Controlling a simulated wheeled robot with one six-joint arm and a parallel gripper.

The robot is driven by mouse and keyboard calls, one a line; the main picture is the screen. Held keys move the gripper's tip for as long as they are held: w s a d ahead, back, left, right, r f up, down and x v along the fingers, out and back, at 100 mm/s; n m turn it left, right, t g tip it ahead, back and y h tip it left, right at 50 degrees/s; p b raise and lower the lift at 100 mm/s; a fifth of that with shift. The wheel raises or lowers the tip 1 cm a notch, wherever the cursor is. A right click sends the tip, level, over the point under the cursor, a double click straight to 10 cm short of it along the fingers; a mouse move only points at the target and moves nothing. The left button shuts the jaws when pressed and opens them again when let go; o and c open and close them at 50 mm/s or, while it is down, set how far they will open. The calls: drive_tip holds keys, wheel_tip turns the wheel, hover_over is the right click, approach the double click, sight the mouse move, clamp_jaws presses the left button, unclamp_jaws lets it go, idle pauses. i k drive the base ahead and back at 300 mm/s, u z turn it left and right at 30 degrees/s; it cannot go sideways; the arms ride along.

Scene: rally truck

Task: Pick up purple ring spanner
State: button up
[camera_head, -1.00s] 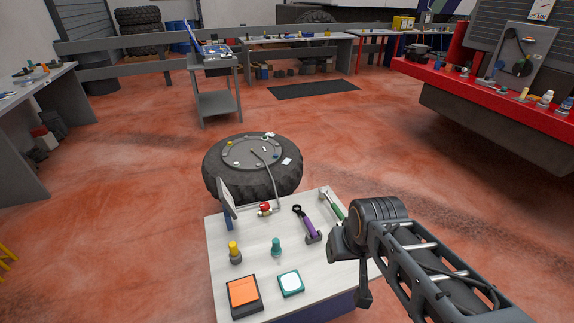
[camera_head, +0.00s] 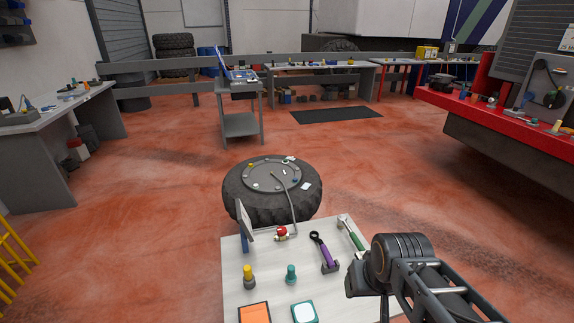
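The purple ring spanner (camera_head: 327,254) has a purple handle and a dark ring head. It leans in a small grey holder on the white-topped table (camera_head: 268,268), with its ring end toward the tyre. The end of my arm, with my gripper (camera_head: 368,284), is over the table's right side, to the right of the spanner and apart from it in the picture. The fingers are mostly hidden or too dark to read, and I see nothing held.
A green-handled tool (camera_head: 352,236) lies right of the spanner. A red-topped part (camera_head: 282,233), a teal peg (camera_head: 291,274), a yellow-topped peg (camera_head: 249,276) and an orange pad (camera_head: 255,313) share the table. A big tyre (camera_head: 240,202) lies behind it. Red floor around is open.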

sight(329, 261)
drive_tip(key=u, duration=0.1)
drive_tip(key=k, duration=1)
drive_tip(key=z, duration=1)
drive_tip(key=i, duration=0.95)
drive_tip(key=u, duration=0.7)
drive_tip(key=i, duration=0.75)
drive_tip(key=u, duration=0.7)
